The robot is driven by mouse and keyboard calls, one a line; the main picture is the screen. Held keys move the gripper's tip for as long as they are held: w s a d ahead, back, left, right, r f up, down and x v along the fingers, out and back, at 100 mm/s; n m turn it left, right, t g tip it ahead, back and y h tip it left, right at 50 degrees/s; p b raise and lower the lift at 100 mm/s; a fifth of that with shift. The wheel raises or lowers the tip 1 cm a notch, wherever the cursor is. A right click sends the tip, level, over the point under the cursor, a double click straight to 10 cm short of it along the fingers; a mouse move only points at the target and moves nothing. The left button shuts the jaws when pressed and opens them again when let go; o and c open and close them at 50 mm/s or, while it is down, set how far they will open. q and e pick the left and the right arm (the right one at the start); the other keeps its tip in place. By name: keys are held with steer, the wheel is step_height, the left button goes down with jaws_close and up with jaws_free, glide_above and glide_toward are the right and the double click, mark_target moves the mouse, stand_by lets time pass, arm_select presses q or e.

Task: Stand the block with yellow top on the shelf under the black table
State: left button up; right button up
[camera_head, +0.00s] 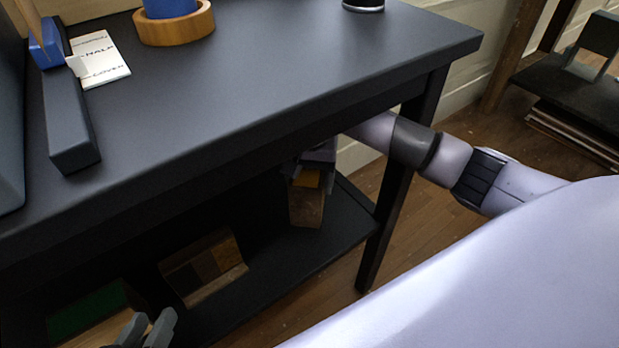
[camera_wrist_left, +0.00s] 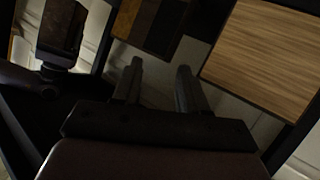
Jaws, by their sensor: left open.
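The block with yellow top (camera_head: 306,207) is upright at the right end of the shelf (camera_head: 345,228) under the black table (camera_head: 260,75). I cannot tell whether its base touches the shelf. My right gripper (camera_head: 314,170) is at the block's top, with dark finger parts beside the yellow; its grip is unclear. In the left wrist view a dim brown block (camera_wrist_left: 63,25) at the upper left seems to be this one. My left gripper (camera_head: 148,330) is open and empty, low in front of the shelf; its two fingers (camera_wrist_left: 158,88) show apart in the left wrist view.
A striped wooden block (camera_head: 203,268) lies on the shelf left of the yellow-topped block. A green-faced piece (camera_head: 88,312) is farther left. The table leg (camera_head: 388,215) stands close to my right arm. A wooden ring (camera_head: 175,24) and white card (camera_head: 100,58) lie on the tabletop.

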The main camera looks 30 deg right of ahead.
steer(key=shift+w+r, duration=0.15)
steer(key=shift+w, duration=0.15)
steer(key=shift+f+b, duration=0.5)
steer(key=shift+f, duration=0.1)
step_height(320, 180, down, 4)
steer(key=b, duration=0.2)
steer(key=shift+s+r+b, duration=0.1)
steer(key=shift+b, duration=0.25)
arm_select(q)
steer(key=shift+w+a+f+m+t+b, duration=0.15)
steer(key=shift+w+f+m+t+b, duration=0.15)
steer(key=shift+t+b, duration=0.25)
arm_select(e)
steer(key=shift+f, duration=0.85)
arm_select(q)
steer(key=shift+r+h, duration=0.1)
steer(key=shift+h, duration=0.2)
steer(key=shift+f+b, duration=0.5)
steer(key=shift+b, duration=0.05)
arm_select(e)
steer(key=shift+f, duration=0.6)
steer(key=o, duration=1.6)
